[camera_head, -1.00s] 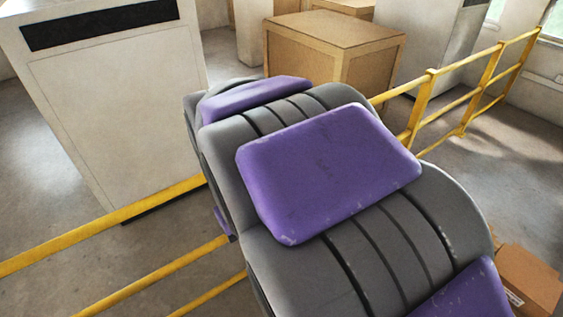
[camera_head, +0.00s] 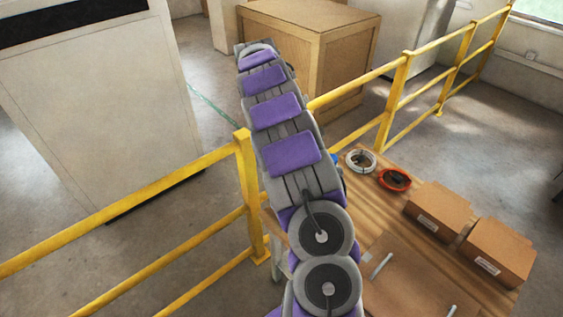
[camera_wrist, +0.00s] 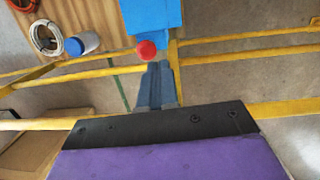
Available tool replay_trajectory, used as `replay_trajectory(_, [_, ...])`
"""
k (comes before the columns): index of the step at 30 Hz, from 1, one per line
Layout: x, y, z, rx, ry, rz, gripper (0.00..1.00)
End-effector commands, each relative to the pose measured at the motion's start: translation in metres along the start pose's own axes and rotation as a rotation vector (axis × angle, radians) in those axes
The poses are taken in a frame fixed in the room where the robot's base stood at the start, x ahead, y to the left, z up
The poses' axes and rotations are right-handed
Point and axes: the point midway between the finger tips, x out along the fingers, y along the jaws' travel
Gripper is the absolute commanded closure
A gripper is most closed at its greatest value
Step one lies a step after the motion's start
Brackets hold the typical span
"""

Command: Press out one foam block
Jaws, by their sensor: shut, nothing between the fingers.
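In the wrist view, my gripper (camera_wrist: 157,72) is a narrow grey pair of fingers, shut and empty, pointing towards a blue sheet or block (camera_wrist: 151,15) at the top edge. A round red piece (camera_wrist: 147,48) shows just beyond the fingertips, close to the blue sheet's edge; I cannot tell whether the fingers touch it. The blue thing may be the foam, but no separate foam blocks can be made out. In the head view, my arm hides the gripper, and only a sliver of blue (camera_head: 336,158) shows beside it.
A wooden table (camera_head: 365,197) holds a white coil (camera_head: 361,161), an orange coil (camera_head: 394,179) and cardboard boxes (camera_head: 438,213). A blue-lidded jar (camera_wrist: 82,44) stands near the white coil in the wrist view. Yellow railings (camera_head: 243,180) run alongside the table. A crate (camera_head: 308,55) stands behind.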

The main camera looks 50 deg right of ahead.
Motion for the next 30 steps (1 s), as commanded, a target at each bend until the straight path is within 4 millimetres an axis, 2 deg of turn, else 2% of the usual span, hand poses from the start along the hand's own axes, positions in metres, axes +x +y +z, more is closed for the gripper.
replay_trajectory(1, [0.010, 0.012, -0.006, -0.012, 0.007, -0.011, 1.00])
replay_trajectory(3, [0.021, 0.023, -0.011, -0.030, 0.017, -0.024, 1.00])
replay_trajectory(10, [0.041, 0.045, -0.020, -0.065, 0.041, -0.057, 1.00])
replay_trajectory(23, [0.043, 0.045, -0.021, -0.070, 0.044, -0.058, 1.00])
replay_trajectory(30, [0.062, 0.046, -0.021, -0.067, 0.044, -0.058, 1.00])
